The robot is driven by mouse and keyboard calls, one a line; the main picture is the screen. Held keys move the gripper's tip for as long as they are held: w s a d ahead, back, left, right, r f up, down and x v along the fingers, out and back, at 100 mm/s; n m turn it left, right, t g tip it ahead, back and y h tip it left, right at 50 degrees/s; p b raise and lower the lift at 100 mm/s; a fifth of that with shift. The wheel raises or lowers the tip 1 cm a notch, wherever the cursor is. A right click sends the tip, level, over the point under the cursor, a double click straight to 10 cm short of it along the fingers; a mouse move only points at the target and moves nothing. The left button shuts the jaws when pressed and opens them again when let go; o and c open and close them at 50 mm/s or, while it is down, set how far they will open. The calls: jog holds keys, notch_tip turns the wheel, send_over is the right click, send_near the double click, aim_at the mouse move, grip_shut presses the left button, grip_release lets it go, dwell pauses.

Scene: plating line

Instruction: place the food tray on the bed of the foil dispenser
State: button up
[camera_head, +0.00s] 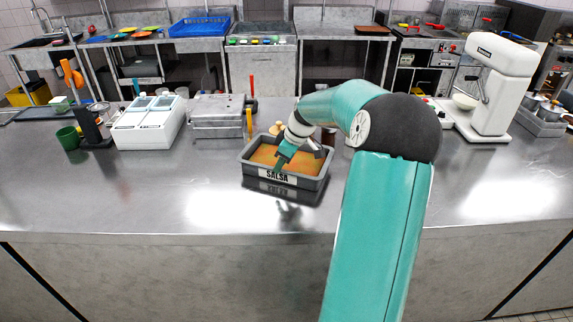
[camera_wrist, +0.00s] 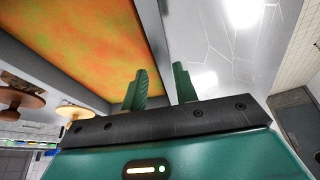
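The food tray (camera_head: 262,182) is a grey rectangular tub with a "SALSA" label and orange-red food inside. It stands on the steel counter in the middle of the head view, and its dark wall (camera_wrist: 153,30) shows in the wrist view. My gripper (camera_head: 281,164) reaches down at the tray. In the wrist view its two green fingers (camera_wrist: 160,78) are apart, one over the food side and one on the outer side of the wall. Contact with the wall is unclear. A grey metal machine (camera_head: 217,122) with upright orange handles stands behind-left; it may be the foil dispenser, but I cannot tell.
A white double-lidded unit (camera_head: 150,124), a green cup (camera_head: 68,138) and a dark stand with an orange-handled tool (camera_head: 92,128) are at left. A white mixer (camera_head: 492,90) is at right. Small wooden-topped items (camera_head: 276,129) sit behind the tray. The front counter (camera_head: 140,195) is clear.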

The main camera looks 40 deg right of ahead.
jog(key=shift+x, duration=1.1)
jog(key=shift+c, duration=0.2)
grip_shut()
jog(key=shift+r, duration=0.1)
